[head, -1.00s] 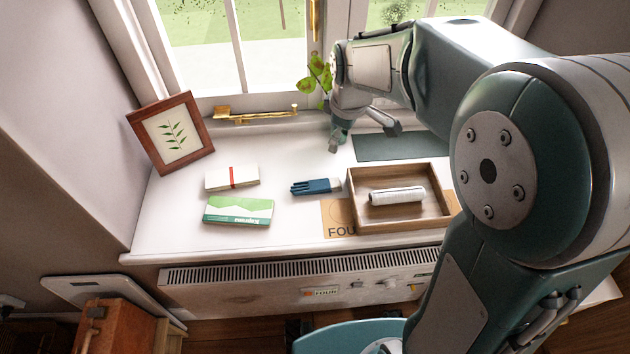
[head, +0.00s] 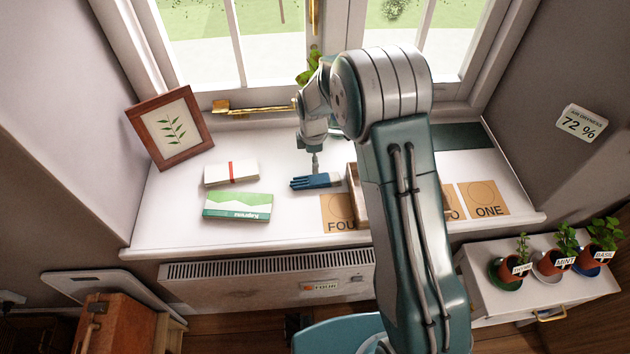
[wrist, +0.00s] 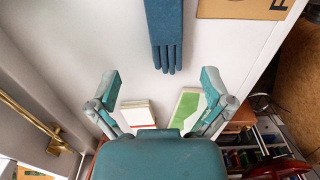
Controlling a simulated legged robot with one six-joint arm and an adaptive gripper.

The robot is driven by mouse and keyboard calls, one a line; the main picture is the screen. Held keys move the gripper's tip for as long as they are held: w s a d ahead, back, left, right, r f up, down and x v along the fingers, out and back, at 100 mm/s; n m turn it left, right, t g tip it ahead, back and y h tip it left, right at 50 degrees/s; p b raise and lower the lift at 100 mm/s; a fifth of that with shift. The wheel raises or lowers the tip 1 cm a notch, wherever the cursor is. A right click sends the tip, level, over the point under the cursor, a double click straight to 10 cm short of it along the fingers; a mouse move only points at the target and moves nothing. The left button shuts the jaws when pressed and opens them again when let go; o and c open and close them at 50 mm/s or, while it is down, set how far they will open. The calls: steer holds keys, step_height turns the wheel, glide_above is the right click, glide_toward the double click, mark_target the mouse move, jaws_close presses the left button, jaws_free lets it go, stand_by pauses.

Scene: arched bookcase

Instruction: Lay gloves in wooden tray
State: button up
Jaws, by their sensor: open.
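The blue gloves (head: 316,181) lie flat on the white windowsill, left of the wooden tray. In the wrist view the gloves (wrist: 168,32) show at the top, fingers pointing towards my gripper. My gripper (head: 315,168) is above or just behind the gloves in the head view. In the wrist view my gripper (wrist: 160,88) is open, its two fingers wide apart with nothing between them. The wooden tray (head: 352,180) is mostly hidden behind my arm; only its left edge shows. Its contents are hidden now.
A white bundle with a red band (head: 231,175) and a green-and-white box (head: 238,207) lie left of the gloves. A framed leaf picture (head: 170,129) leans at the left wall. A FOUR card (head: 337,211) lies by the tray. Potted herbs (head: 555,262) stand lower right.

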mark_target(313, 179)
steer(key=f, duration=0.8)
steer(key=shift+s, duration=0.3)
steer(key=c, duration=1.2)
steer(key=shift+r, duration=0.4)
step_height(313, 179, up, 2)
steer(key=shift+r, duration=0.25)
steer(key=s+r, duration=0.3)
steer(key=s, duration=0.1)
steer(key=s+d+r, duration=0.1)
steer(key=s+r, duration=0.2)
steer(key=s, duration=0.2)
steer(key=s+d+r, duration=0.1)
steer(key=s+r, duration=0.2)
steer(key=s, duration=0.2)
steer(key=shift+d+r, duration=0.25)
steer(key=shift+r, duration=0.1)
steer(key=shift+w, duration=0.15)
